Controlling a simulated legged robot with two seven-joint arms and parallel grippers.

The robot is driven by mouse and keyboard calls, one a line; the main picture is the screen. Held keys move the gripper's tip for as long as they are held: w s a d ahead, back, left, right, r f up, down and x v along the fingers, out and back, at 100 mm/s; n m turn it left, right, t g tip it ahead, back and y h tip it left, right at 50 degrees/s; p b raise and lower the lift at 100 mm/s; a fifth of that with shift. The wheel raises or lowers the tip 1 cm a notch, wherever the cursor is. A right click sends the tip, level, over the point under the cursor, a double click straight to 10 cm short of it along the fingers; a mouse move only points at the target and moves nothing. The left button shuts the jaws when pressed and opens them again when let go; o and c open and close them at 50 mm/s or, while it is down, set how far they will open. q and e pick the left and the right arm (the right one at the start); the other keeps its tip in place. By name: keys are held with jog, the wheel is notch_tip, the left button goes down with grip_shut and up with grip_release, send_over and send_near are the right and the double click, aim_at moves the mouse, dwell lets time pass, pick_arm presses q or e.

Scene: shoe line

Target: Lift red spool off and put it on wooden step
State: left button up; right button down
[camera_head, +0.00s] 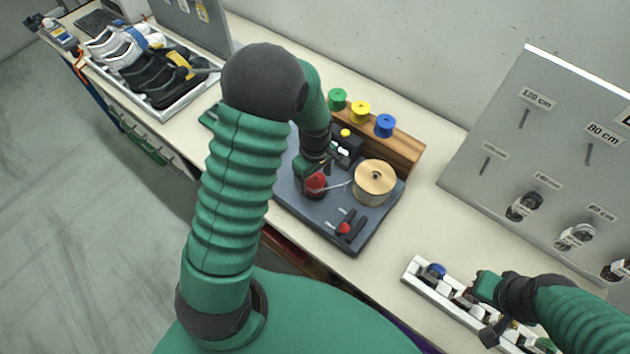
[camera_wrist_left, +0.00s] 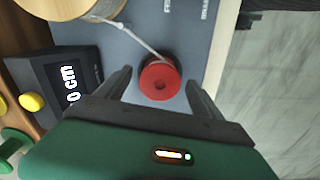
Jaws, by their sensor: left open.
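The red spool (camera_head: 315,183) stands on the dark grey board, partly hidden by my left gripper (camera_head: 316,172). In the left wrist view the red spool (camera_wrist_left: 160,80) sits between the two open fingers of my left gripper (camera_wrist_left: 158,92), with a gap on each side. A pale cord runs from the spool to the large wooden reel (camera_head: 374,181). The wooden step (camera_head: 405,150) lies behind the board and carries green (camera_head: 337,98), yellow (camera_head: 360,111) and blue (camera_head: 385,125) spools. My right gripper (camera_head: 484,312) is above a white tray; its fingers are unclear.
A black device with a yellow button (camera_head: 345,133) stands beside the step. A red-and-black tool (camera_head: 346,227) lies at the board's front. The white tray (camera_head: 414,268) holds small items. A grey panel (camera_head: 520,130) with hooks stands right. Shoes fill a tray (camera_head: 165,114) at left.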

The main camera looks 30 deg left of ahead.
pick_arm(q)
jog(key=shift+w+f, duration=0.1)
jog(key=shift+f, duration=0.3)
jog(key=shift+r, duration=0.1)
jog(key=c, duration=1.7)
jog(key=shift+r, duration=0.15)
